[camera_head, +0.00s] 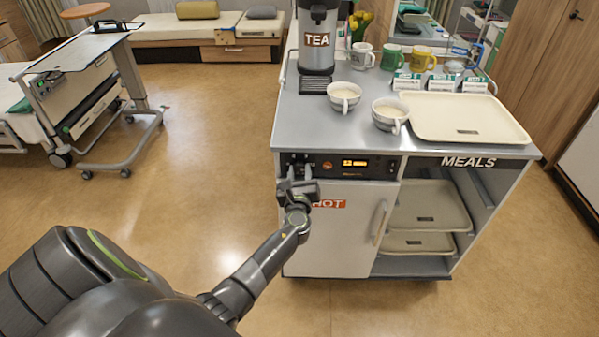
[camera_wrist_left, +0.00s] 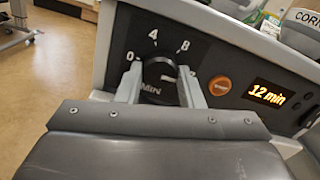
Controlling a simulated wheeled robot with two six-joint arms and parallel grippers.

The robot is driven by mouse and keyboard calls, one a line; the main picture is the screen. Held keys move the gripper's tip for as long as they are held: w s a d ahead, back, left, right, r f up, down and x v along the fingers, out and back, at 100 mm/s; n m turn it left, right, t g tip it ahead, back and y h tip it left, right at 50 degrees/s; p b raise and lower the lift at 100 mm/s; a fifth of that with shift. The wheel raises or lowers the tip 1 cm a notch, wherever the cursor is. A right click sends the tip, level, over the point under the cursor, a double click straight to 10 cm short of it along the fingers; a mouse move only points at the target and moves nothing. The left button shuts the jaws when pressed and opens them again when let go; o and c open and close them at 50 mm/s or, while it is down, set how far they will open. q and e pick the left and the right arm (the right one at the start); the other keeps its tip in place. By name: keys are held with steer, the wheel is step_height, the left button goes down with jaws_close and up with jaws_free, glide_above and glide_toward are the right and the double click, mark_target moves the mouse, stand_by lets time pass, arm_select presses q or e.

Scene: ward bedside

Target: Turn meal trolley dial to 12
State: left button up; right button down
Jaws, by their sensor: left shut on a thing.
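The meal trolley (camera_head: 330,240) stands ahead, with a dark control panel (camera_head: 375,167) on its upper front. The black dial (camera_wrist_left: 160,72) is at the left of that panel, with 0, 4 and 8 around it and part of another number at its right. A pale mark on the dial points to the right, towards that partly covered number. The lit display (camera_wrist_left: 268,96) reads 12 min. My left gripper (camera_head: 298,172) is shut on the dial, with one finger on each side in the wrist view (camera_wrist_left: 160,88). In the head view the gripper mostly hides the dial.
An orange button (camera_wrist_left: 220,85) sits close to the right finger. On the trolley top are a tea urn (camera_head: 317,45), two bowl-like cups (camera_head: 344,96), a beige tray (camera_head: 470,120) and several mugs. Free floor lies left of the trolley.

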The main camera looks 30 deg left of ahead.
arm_select(q)
steer(key=o, duration=1)
steer(key=shift+s+d+f, duration=0.1)
steer(key=shift+s+d, duration=0.2)
steer(key=shift+s, duration=0.15)
steer(key=b+v, duration=0.2)
steer(key=v, duration=1.4)
steer(key=shift+s+d, duration=0.1)
steer(key=shift+d, duration=0.05)
